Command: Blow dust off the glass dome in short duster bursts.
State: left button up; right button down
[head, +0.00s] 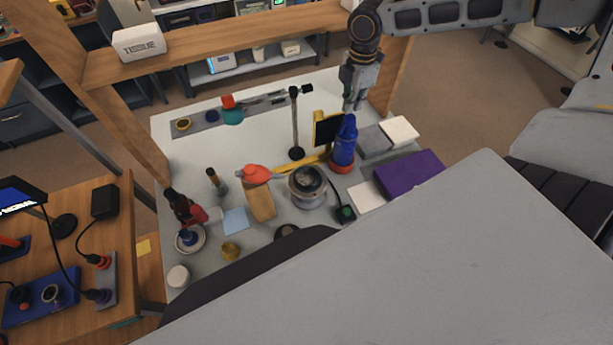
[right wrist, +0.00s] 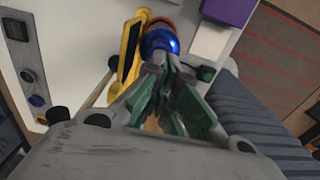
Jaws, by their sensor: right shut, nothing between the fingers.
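My right gripper (head: 352,104) is shut and empty, just above the top of a blue can-like thing with a red base (head: 344,142), perhaps the duster. In the right wrist view its fingers (right wrist: 165,68) stand close in front of the blue thing (right wrist: 160,40); I cannot tell whether they touch. The blue thing stands upright on the table. A round pale holder with a dark ring and glassy centre (head: 307,185), perhaps the glass dome, sits to its lower left. Dust is too small to make out. My left gripper is not in view.
A yellow-framed dark panel (head: 326,129) stands beside the blue thing. A purple box (head: 409,174), grey and white blocks, an orange-topped thing (head: 254,174) and a thin black stand (head: 295,122) are around it. The table's back left (head: 200,150) is fairly clear.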

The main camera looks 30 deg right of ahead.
aim_at(350, 116)
jog(key=shift+f+b, duration=0.9)
jog(key=shift+f, duration=0.65)
dwell(0.4)
jog(key=shift+r, duration=0.15)
dwell(1.0)
jog(key=shift+r+p, duration=1.45)
jog(key=shift+p, duration=0.05)
